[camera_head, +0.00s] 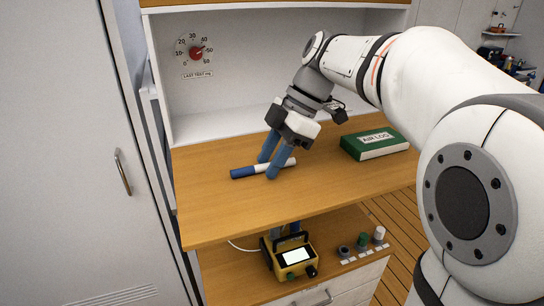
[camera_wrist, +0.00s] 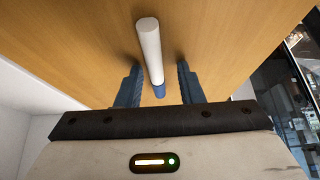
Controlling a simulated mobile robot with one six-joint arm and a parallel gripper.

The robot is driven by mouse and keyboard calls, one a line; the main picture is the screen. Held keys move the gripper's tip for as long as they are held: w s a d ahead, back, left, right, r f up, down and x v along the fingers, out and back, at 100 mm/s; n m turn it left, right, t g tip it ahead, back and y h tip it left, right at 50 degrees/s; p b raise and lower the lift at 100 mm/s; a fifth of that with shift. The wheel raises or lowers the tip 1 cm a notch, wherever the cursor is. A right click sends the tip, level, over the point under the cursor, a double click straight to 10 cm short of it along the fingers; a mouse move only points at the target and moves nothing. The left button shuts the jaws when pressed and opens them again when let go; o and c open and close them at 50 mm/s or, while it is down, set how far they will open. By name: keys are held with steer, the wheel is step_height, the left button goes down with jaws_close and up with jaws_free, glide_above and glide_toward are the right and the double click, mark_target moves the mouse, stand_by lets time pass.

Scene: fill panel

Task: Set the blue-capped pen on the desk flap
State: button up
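The blue-capped pen (camera_head: 250,171) lies on the wooden desk flap (camera_head: 330,186), its blue cap to the left and its white body to the right in the head view. My gripper (camera_head: 268,168) points down at the pen, its blue fingers by the pen's middle. In the wrist view the pen (camera_wrist: 150,50) runs between the two fingers (camera_wrist: 158,88), with a gap on each side. The gripper is open and not closed on the pen. Part of the pen is hidden behind a finger in the head view.
A green AIR LOG book (camera_head: 374,144) lies on the flap to the right. A dial gauge (camera_head: 195,52) is on the back panel. Below the flap are a yellow device (camera_head: 291,258) and several small caps or knobs (camera_head: 362,241). The flap's front left is clear.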

steer(key=shift+r, duration=0.1)
steer(key=shift+r, duration=0.2)
steer(key=v, duration=1.1)
steer(key=shift+d+r, duration=0.3)
